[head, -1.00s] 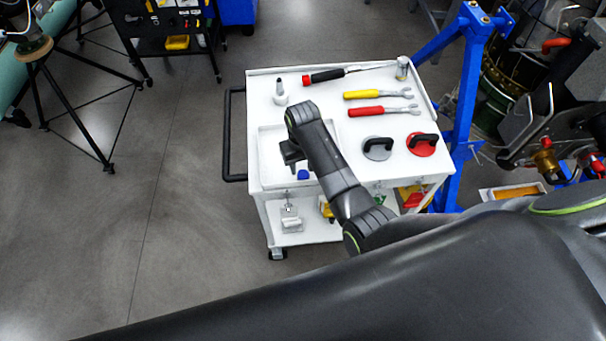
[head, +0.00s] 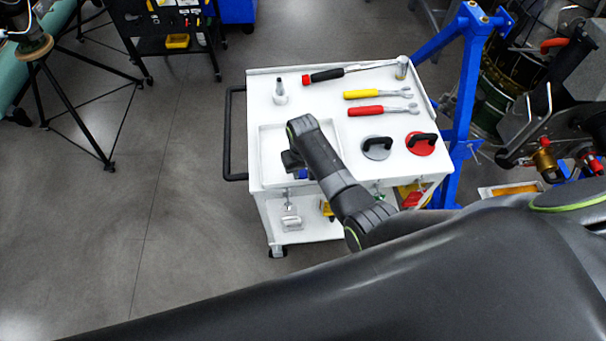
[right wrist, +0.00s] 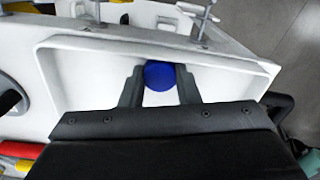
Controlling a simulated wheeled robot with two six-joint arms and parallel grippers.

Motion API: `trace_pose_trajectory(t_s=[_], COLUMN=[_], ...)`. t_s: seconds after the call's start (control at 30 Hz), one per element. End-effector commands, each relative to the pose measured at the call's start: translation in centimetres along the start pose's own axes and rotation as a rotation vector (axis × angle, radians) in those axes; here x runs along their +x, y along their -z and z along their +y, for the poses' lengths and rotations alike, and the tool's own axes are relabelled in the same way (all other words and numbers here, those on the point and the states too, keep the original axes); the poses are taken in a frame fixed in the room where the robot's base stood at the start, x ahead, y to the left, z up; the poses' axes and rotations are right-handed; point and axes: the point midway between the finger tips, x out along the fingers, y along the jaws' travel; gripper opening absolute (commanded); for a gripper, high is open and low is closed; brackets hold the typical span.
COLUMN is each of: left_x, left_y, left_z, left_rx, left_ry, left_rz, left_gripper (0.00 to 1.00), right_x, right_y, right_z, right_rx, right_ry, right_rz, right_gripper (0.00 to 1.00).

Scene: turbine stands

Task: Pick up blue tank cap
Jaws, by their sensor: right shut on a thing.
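The blue tank cap (right wrist: 159,76) is a small round blue piece over the white tray (right wrist: 90,62) in the right wrist view. My right gripper (right wrist: 159,80) has its two dark fingers closed on either side of the cap. In the head view a bit of the blue cap (head: 303,173) shows below my right gripper (head: 296,168), near the front edge of the tray on the white cart. Whether the cap still touches the tray floor I cannot tell. My left gripper is not in view.
The white cart (head: 258,98) also holds a yellow-handled wrench (head: 363,94), a red-handled wrench (head: 367,111), a grey suction cup (head: 377,153) and a red one (head: 417,150). A blue stand (head: 465,100) rises just right of the cart.

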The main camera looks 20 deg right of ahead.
Motion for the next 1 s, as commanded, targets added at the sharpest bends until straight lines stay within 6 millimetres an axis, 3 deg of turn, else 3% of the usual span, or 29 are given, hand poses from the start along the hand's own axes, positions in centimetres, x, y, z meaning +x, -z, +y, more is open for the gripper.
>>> trace_pose_trajectory(t_s=[0.3,0.47,1.0], left_x=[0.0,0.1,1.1], left_y=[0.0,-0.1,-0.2], left_z=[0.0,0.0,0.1], left_rx=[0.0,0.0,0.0], left_ry=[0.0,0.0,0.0], left_rz=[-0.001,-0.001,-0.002], left_gripper=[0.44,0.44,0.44], right_x=[-0.1,-1.1,-9.0], right_y=[0.0,0.1,0.1], right_z=[0.0,-0.1,-0.1], right_rx=[0.0,0.0,0.0], right_ry=[0.0,0.001,0.001], right_rz=[0.0,0.003,0.002], right_gripper=[0.0,0.0,0.0])
